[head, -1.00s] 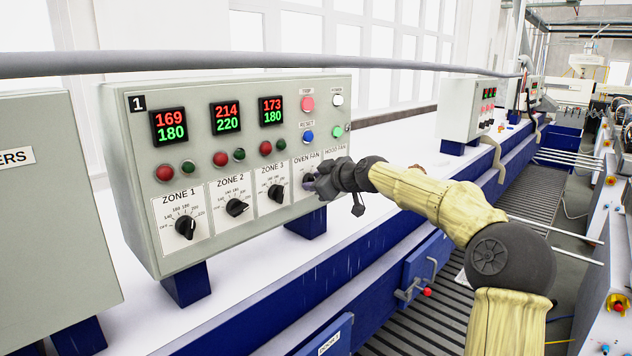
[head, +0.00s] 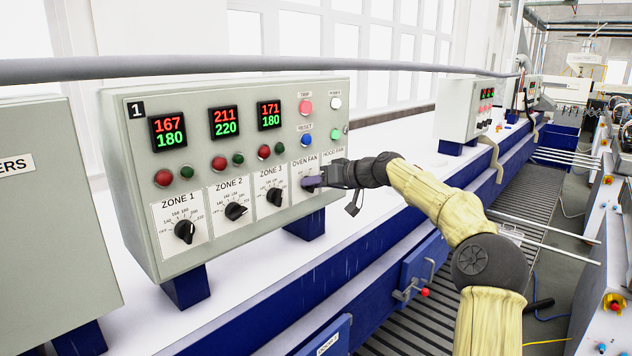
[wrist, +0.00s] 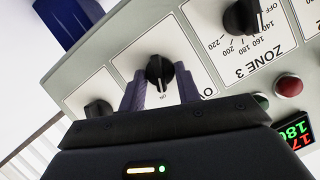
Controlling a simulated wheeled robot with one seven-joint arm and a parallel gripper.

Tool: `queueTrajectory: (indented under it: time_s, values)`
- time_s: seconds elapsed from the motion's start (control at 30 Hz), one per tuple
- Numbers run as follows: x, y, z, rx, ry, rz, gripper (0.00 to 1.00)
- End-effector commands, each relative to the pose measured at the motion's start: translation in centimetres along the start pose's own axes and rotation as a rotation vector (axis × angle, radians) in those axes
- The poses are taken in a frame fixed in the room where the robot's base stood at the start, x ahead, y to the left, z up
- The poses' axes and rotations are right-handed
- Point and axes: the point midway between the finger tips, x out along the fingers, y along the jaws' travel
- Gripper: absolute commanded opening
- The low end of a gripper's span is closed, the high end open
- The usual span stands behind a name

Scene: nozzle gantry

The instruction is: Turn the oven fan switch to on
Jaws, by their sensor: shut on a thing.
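The oven fan switch is a black knob (wrist: 158,70) on a white plate. In the wrist view, which looks upside down, it sits between my two purple-grey fingers, and its bar appears to point at a small label reading ON. My gripper (wrist: 160,92) is shut on this knob. In the head view my gripper (head: 313,182) reaches the OVEN FAN plate (head: 305,169) from the right, and its fingers hide the knob there. The grey control panel (head: 140,225) carries the switch.
The zone 3 knob (head: 275,196) is just left of the oven fan plate. The hood fan knob (wrist: 98,108) is close on the other side. Red and green lamps and readouts of 167, 211 and 171 sit above. A grey pipe (head: 300,64) crosses above the panel.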

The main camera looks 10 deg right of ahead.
Motion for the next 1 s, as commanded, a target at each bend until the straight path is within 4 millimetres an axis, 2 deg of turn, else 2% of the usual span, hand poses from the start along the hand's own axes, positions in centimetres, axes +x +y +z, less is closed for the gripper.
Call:
queueTrajectory:
  time_s: [0.3,0.77,0.8,0.9,1.0]
  values:
    - [-0.13,0.11,-0.32,0.123,0.008,-0.049,0.1]
    - [-0.13,0.14,-0.31,0.14,0.008,-0.056,0.1]
    - [-0.14,0.14,-0.31,0.14,0.008,-0.056,0.37]
    - [-0.12,0.14,-0.25,0.14,0.007,-0.056,0.54]
    - [-0.09,0.16,-0.18,0.14,0.005,-0.056,0.54]
